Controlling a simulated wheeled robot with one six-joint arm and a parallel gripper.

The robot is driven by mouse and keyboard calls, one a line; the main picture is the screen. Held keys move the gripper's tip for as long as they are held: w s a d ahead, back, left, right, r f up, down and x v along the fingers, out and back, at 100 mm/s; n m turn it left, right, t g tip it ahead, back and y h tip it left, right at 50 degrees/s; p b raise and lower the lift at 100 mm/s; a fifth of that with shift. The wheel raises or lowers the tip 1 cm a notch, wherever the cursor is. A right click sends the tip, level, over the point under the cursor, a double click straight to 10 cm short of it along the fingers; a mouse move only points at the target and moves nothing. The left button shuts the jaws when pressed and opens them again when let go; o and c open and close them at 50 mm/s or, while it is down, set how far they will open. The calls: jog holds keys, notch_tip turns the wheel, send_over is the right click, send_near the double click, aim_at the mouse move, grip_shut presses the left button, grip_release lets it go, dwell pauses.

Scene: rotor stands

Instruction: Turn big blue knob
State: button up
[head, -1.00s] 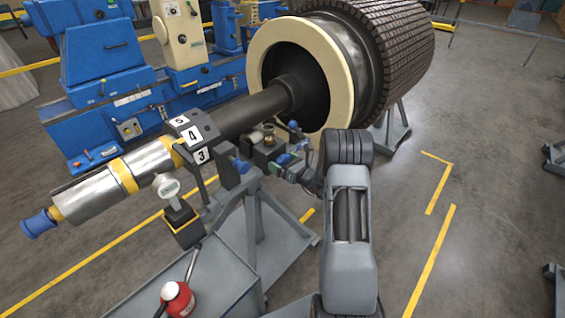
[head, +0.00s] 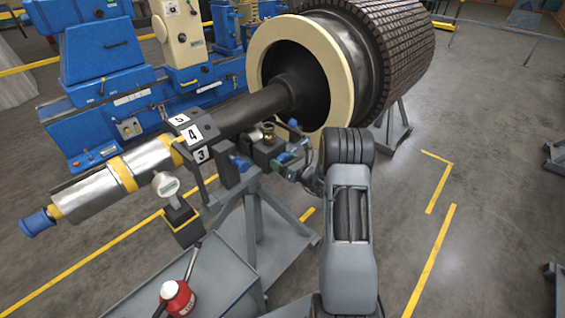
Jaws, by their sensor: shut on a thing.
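My gripper (head: 282,163) reaches in from the right to the small dark block assembly (head: 262,148) on the stand under the shaft. It is shut on a blue knob (head: 286,157) at the right side of that block; the jaws are small here and partly hide the knob. Another blue knob (head: 241,163) sits to the left on a dark upright block, apart from my gripper. I cannot tell the knob's turn angle.
The large rotor (head: 400,60) and its shaft (head: 250,108) lie just behind the gripper. A gauge (head: 166,185) and a red container (head: 177,297) stand at the lower left. Blue machinery (head: 100,65) fills the back left. The floor at right is mostly clear.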

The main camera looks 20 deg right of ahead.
jog(key=n+b, duration=0.2)
jog(key=b, duration=0.1)
jog(key=n+b, duration=0.2)
jog(key=b, duration=0.2)
jog(key=shift+f, duration=0.4)
jog(key=n+b, duration=0.3)
jog(key=b, duration=0.2)
jog(key=shift+a+r+b, duration=0.1)
jog(key=shift+r+b, duration=0.05)
jog(key=shift+b, duration=0.2)
jog(key=shift+r+n+b, duration=0.1)
jog(key=shift+n+b, duration=0.6)
jog(key=shift+s+r, duration=0.1)
jog(key=o, duration=0.9)
jog(key=v, duration=1.4)
